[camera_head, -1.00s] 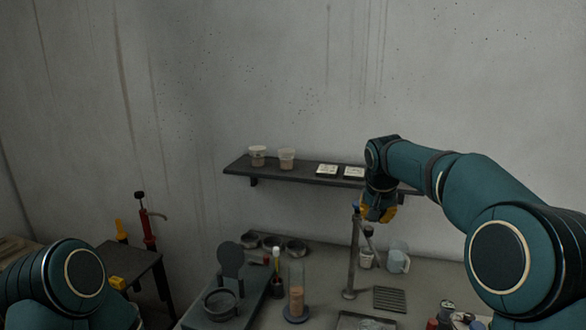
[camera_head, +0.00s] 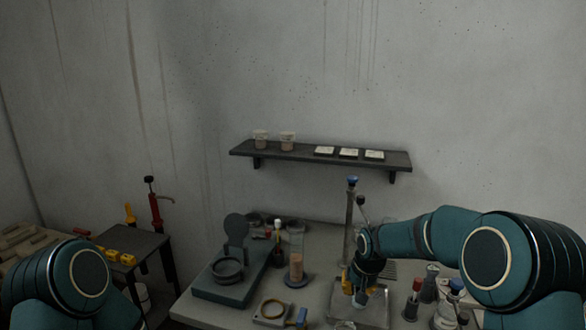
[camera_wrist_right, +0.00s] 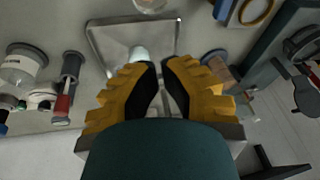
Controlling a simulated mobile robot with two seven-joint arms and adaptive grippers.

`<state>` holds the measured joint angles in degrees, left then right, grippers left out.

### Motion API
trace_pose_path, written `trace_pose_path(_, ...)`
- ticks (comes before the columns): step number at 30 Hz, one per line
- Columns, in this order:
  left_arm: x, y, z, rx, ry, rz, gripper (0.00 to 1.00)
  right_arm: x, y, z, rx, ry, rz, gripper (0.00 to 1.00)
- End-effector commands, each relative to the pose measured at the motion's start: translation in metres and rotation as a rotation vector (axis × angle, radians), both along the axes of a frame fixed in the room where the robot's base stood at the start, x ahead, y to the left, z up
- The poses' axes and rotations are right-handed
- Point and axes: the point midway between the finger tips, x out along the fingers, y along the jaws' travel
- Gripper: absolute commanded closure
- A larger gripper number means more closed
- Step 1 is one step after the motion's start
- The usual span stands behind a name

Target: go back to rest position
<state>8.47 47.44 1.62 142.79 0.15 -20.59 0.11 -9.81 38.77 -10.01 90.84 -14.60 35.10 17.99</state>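My right gripper (camera_head: 355,288) has yellow fingers and hangs pointing down over the bench, in front of the metal stand (camera_head: 349,215). In the right wrist view the two fingers (camera_wrist_right: 161,66) have a narrow gap between their tips, and I see nothing held in it. Beyond the tips lies a shallow metal tray (camera_wrist_right: 98,42) with a small pale vessel (camera_wrist_right: 138,54) in it. The fingers appear above the tray's near edge; contact cannot be told. My left arm shows only as a rounded joint at the lower left; its gripper is out of view.
A wall shelf (camera_head: 320,153) carries cups and pale dishes. The bench holds a dark ring apparatus (camera_head: 228,268), a cylinder (camera_head: 296,266), a yellow-ringed device (camera_head: 272,310), a red-topped item (camera_head: 412,300) and a bottle (camera_head: 447,312). A side table (camera_head: 135,243) stands left. The air above the shelf is free.

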Motion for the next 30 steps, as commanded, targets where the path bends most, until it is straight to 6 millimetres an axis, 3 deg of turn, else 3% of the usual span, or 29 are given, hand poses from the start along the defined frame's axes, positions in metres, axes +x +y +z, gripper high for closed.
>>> trace_pose_path(1, -0.001, 0.000, -0.011, 0.001, 0.002, -0.001, 0.07, -0.017, 0.005, -0.041, 0.026, 0.024, 0.014, 1.00)
trace_pose_path(6, -0.002, -0.001, -0.031, 0.003, 0.005, -0.001, 0.07, -0.077, 0.025, -0.137, 0.110, 0.060, 0.042, 1.00)
trace_pose_path(8, -0.002, -0.001, -0.039, 0.004, 0.006, -0.002, 0.07, -0.103, 0.032, -0.167, 0.138, 0.071, 0.045, 1.00)
trace_pose_path(12, -0.003, -0.002, -0.058, 0.006, 0.009, -0.002, 0.07, -0.174, 0.046, -0.230, 0.196, 0.100, 0.038, 1.00)
trace_pose_path(15, -0.004, -0.002, -0.070, 0.007, 0.011, -0.003, 0.07, -0.224, 0.054, -0.259, 0.224, 0.115, 0.026, 1.00)
trace_pose_path(18, -0.005, -0.003, -0.078, 0.008, 0.012, -0.003, 0.07, -0.262, 0.058, -0.274, 0.238, 0.125, 0.015, 1.00)
trace_pose_path(21, -0.005, -0.003, -0.082, 0.008, 0.013, -0.004, 0.07, -0.285, 0.060, -0.281, 0.242, 0.129, 0.008, 1.00)
trace_pose_path(24, -0.005, -0.003, -0.083, 0.008, 0.012, -0.004, 0.07, -0.296, 0.061, -0.282, 0.244, 0.129, 0.004, 1.00)
trace_pose_path(30, -0.005, -0.003, -0.082, 0.008, 0.013, -0.004, 0.07, -0.297, 0.061, -0.281, 0.244, 0.128, 0.003, 1.00)
